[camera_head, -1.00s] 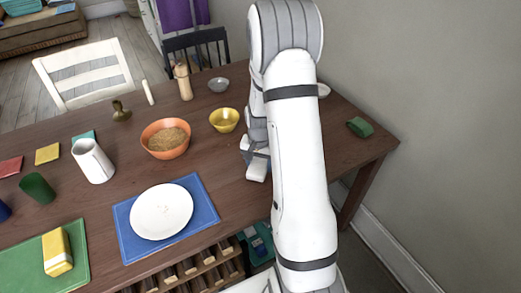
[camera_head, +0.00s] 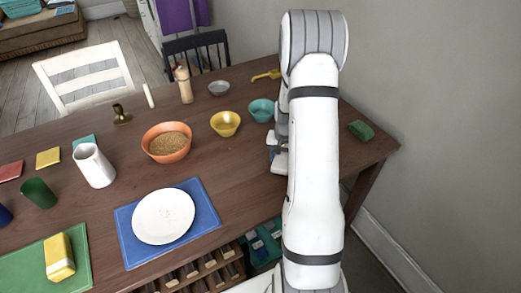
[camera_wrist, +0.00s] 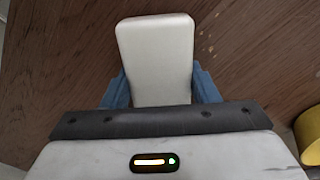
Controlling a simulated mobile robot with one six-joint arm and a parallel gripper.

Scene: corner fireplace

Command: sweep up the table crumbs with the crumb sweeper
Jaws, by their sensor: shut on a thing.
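My gripper (camera_wrist: 160,88) is shut on a white, rounded block, the crumb sweeper (camera_wrist: 155,45), with one blue finger on each side of it. In the head view the sweeper (camera_head: 280,163) shows low over the right part of the brown table (camera_head: 240,180), partly hidden by my arm. I cannot tell whether it touches the tabletop. A few small pale crumbs (camera_wrist: 208,35) lie on the wood just right of the sweeper in the wrist view.
Left of my gripper are a teal bowl (camera_head: 261,110), a yellow bowl (camera_head: 225,123), an orange bowl (camera_head: 167,142) and a white plate (camera_head: 163,216) on a blue mat (camera_head: 205,208). A green block (camera_head: 361,130) lies near the right edge. A yellow thing (camera_wrist: 310,140) shows beside my gripper.

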